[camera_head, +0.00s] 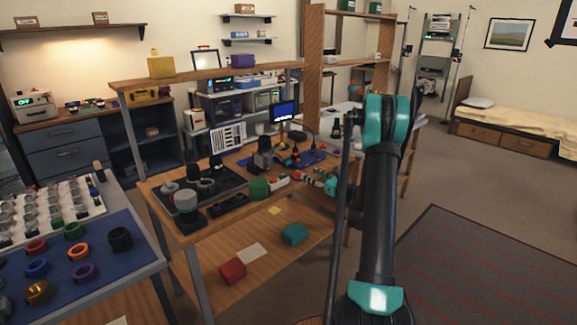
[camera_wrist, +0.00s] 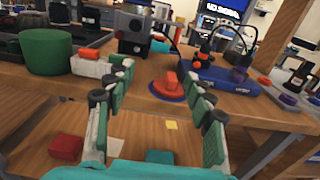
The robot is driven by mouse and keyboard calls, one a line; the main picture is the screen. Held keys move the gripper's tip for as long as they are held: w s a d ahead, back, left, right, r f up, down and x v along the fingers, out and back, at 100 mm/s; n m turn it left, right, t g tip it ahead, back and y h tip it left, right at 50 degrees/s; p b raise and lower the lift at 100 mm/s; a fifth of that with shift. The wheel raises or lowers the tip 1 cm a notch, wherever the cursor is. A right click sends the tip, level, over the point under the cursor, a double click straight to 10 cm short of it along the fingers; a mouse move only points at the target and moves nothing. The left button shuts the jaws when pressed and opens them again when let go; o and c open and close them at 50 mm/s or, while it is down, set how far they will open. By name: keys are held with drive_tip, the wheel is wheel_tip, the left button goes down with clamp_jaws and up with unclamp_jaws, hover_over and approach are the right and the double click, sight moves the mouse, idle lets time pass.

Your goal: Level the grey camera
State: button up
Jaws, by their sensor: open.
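The grey camera (camera_head: 262,155) stands on the wooden workbench (camera_head: 222,222), behind the green cylinder. It also shows at the top of the wrist view (camera_wrist: 133,26), its upper part cut by the frame edge; I cannot tell how far it tilts. My gripper (camera_head: 318,180) is at the front edge of the bench, to the right of the camera. In the wrist view my gripper (camera_wrist: 162,90) is open, with nothing held between its fingers. The camera is beyond the fingertips and apart from them.
A red-orange piece on a blue disc (camera_wrist: 169,88) lies beyond my fingers. A green cylinder (camera_wrist: 47,52) and a pale block with an orange top (camera_wrist: 92,64) are at left. A blue base with cabled pieces (camera_wrist: 217,80) is at right. A red box (camera_head: 232,271) lies on the lower shelf.

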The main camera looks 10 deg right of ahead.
sight(290, 163)
drive_tip(key=x, duration=1.4)
drive_tip(key=shift+w+a, duration=0.2)
drive_tip(key=shift+w, duration=0.2)
drive_tip(key=shift+d, duration=0.1)
clamp_jaws()
